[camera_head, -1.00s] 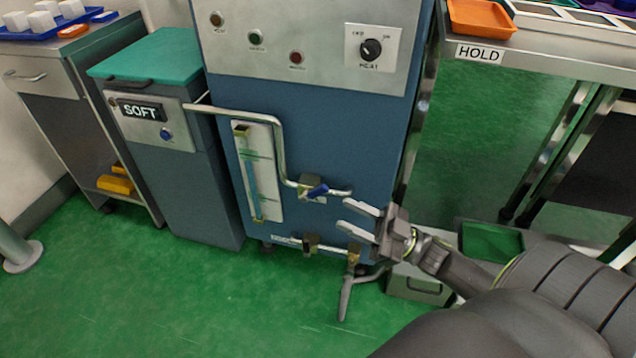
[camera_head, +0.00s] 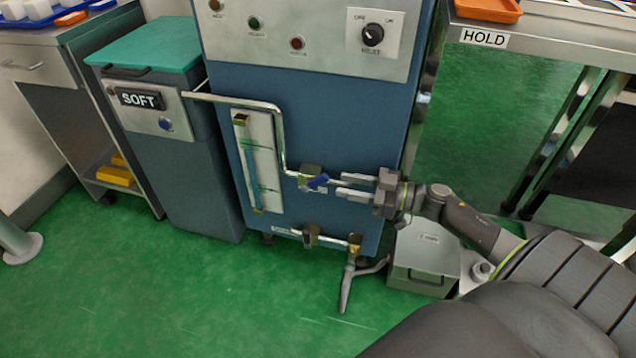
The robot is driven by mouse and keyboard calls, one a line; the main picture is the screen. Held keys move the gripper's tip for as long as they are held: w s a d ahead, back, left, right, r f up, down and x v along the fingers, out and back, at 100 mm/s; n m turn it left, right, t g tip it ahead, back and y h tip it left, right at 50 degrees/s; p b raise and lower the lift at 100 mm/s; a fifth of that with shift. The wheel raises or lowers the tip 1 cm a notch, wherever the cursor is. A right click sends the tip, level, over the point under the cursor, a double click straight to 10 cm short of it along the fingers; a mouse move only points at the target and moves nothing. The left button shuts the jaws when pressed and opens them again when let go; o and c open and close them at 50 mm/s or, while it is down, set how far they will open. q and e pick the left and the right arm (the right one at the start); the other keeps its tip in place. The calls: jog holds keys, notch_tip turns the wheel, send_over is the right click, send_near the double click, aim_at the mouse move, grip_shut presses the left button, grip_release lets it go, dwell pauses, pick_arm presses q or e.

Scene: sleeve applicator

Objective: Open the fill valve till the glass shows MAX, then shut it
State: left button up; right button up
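The fill valve (camera_head: 309,171) is a brass body on the upper pipe of the blue cabinet. I cannot tell whether a finger touches the lever. My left gripper is not in view.
A grey box (camera_head: 424,258) stands under my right arm. The SOFT unit (camera_head: 170,130) stands left; the HOLD table (camera_head: 560,50) is at right.

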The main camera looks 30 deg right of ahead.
aim_at(326, 181)
jog(key=b+x, duration=0.1)
jog(key=x, duration=0.7)
jog(key=shift+s, duration=0.1)
jog(key=shift+c, duration=0.2)
grip_shut()
